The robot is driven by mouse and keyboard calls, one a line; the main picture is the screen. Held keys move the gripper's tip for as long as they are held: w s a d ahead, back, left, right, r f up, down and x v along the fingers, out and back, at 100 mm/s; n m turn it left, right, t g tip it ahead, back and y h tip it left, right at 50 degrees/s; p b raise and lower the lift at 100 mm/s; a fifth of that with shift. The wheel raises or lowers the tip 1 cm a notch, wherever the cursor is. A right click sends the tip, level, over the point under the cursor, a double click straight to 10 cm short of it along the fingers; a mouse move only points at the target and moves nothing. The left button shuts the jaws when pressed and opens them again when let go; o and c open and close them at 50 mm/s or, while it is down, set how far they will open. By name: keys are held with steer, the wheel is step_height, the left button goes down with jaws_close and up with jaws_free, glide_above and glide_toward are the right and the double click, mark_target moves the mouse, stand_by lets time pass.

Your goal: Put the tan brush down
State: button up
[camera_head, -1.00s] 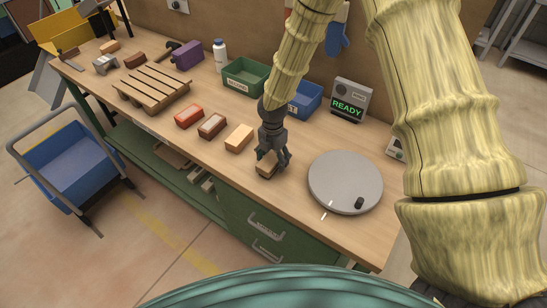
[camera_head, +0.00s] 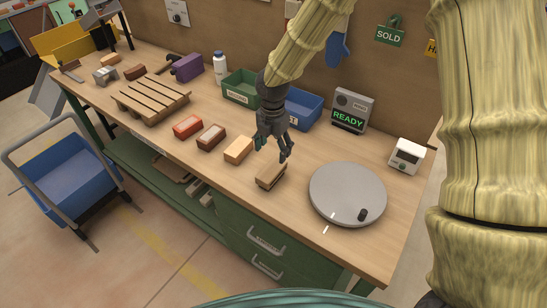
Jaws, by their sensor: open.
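The tan brush (camera_head: 271,176), a small block with a tan top and a dark lower part, lies on the wooden workbench (camera_head: 225,188). It is near the front edge, left of the grey round turntable (camera_head: 347,194). My gripper (camera_head: 271,150) is open and empty, above and behind the brush and apart from it. Its dark fingers point down at the bench.
A tan brick (camera_head: 238,149), a hollow brown brick (camera_head: 211,136) and a red brick (camera_head: 187,126) lie in a row to the left. Green (camera_head: 241,92) and blue (camera_head: 304,122) bins stand behind, with a READY display (camera_head: 351,109) and a small white device (camera_head: 406,156) to the right.

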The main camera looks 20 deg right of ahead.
steer(key=shift+r, duration=1.05)
